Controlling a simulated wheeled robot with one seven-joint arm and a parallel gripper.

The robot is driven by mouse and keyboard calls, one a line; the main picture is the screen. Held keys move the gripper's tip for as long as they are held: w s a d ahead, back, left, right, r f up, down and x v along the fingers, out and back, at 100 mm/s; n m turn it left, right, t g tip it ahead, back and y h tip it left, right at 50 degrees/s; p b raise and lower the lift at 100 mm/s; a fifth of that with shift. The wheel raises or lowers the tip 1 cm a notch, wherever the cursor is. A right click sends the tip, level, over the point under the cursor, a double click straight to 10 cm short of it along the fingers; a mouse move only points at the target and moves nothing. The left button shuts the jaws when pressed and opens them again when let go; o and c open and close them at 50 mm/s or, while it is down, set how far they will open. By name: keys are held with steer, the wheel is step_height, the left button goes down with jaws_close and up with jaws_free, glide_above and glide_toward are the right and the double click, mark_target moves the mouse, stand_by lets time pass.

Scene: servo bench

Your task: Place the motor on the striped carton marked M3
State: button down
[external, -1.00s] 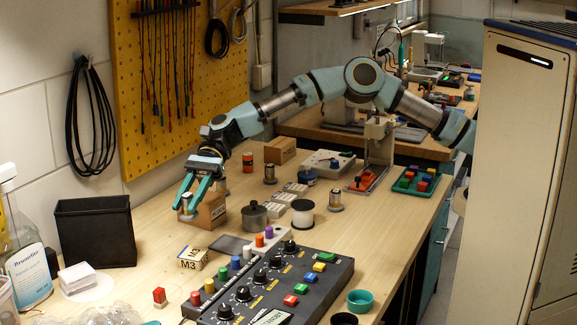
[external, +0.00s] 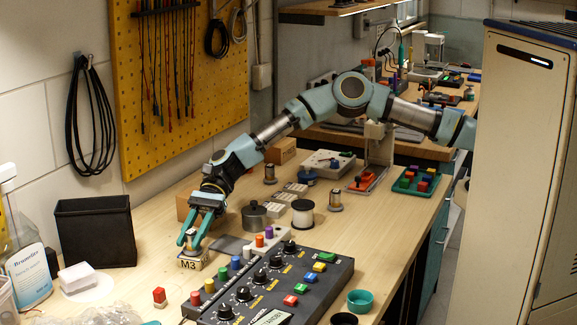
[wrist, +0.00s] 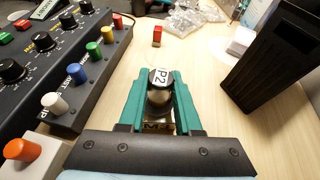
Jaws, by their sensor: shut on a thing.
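My gripper (external: 188,242) is shut on a motor, a short silver cylinder with a dark end. In the wrist view the motor (wrist: 160,92) sits between the teal fingers (wrist: 161,82), and its end is labelled P2.
A control box with coloured knobs (external: 272,287) lies right of the carton. A black bin (external: 95,232) stands to the left, and a small red block (external: 159,296) in front. Similar silver cylinders (external: 335,201) and a grey pot (external: 254,217) stand farther back.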

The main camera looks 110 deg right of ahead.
steer(key=c, duration=0.6)
jaws_free()
steer(key=shift+r, duration=0.15)
steer(key=shift+s+d, duration=0.2)
steer(key=shift+d, duration=0.15)
steer(key=b+v, duration=0.3)
steer(key=v, duration=0.8)
steer(key=shift+s, duration=0.1)
